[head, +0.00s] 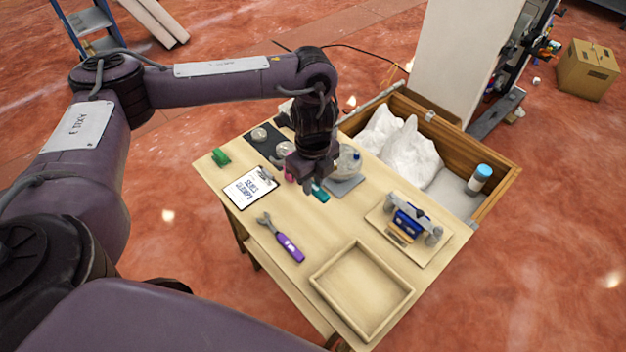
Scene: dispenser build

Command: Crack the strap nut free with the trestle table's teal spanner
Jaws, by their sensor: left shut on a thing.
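My left gripper (307,185) points down over the far middle of the trestle table (335,222). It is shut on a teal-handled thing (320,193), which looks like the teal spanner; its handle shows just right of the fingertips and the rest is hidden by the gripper. A purple-handled spanner (288,246) lies on the table nearer to me, apart from the gripper. A blue and grey fixture (408,220) stands on a board at the table's right. I cannot make out the strap nut. My right gripper is out of view.
An empty wooden tray (341,302) lies at the near edge. A clipboard (250,190) and a green item (220,157) lie at the left. A clear round container (349,160) stands behind the gripper. A wooden crate (500,188) with white bags and a blue-capped bottle (479,179) stands beyond.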

